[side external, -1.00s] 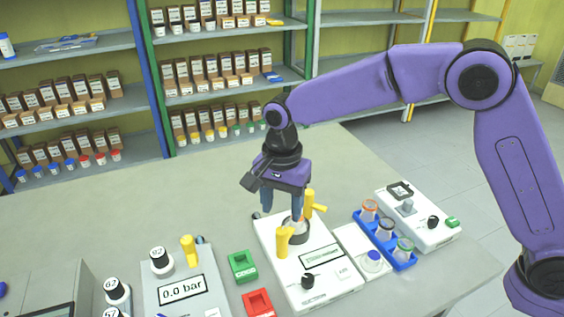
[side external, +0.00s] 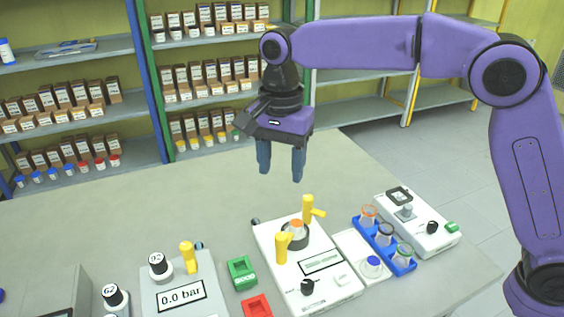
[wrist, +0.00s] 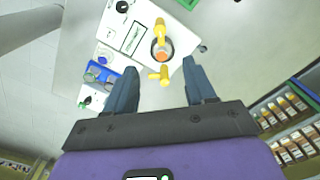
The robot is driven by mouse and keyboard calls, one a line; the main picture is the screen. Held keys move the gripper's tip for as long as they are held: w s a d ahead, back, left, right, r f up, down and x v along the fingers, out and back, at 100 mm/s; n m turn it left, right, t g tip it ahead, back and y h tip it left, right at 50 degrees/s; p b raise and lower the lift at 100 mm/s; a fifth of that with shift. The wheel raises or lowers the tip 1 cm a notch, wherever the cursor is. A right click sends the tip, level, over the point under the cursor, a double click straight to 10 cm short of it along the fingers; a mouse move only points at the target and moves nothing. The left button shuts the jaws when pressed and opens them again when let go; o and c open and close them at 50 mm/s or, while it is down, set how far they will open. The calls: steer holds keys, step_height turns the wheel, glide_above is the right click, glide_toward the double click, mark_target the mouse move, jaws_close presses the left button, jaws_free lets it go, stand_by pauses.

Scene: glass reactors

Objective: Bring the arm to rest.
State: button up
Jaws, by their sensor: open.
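My gripper (side external: 281,172) is open and empty. It hangs in the air with its fingers pointing down, above and behind the white device with two yellow handles (side external: 318,277). A vessel with an orange top (side external: 296,229) sits in the dark ring of that device, between the handles. In the wrist view my gripper's two fingers (wrist: 163,88) are spread apart with nothing between them. The orange-topped vessel (wrist: 160,52) and the yellow handles show beyond the fingertips.
A blue rack (side external: 387,243) with several vials and a white device with a green button (side external: 418,222) stand to the right. Green (side external: 242,270) and red (side external: 257,304) holders and a pressure unit (side external: 181,290) stand to the left. Stocked shelves (side external: 205,90) are behind. The table's back is clear.

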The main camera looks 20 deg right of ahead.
steer(key=s+d+f+n, duration=0.4)
steer(key=s+d+n, duration=0.7)
steer(key=s+d, duration=0.3)
steer(key=s+d+f+n, duration=0.4)
steer(key=s+d+n, duration=0.6)
steer(key=s+d, duration=0.4)
steer(key=shift+s+d+n, duration=0.3)
steer(key=shift+s+n, duration=0.1)
steer(key=shift+s, duration=0.25)
steer(key=shift+w+r, duration=0.1)
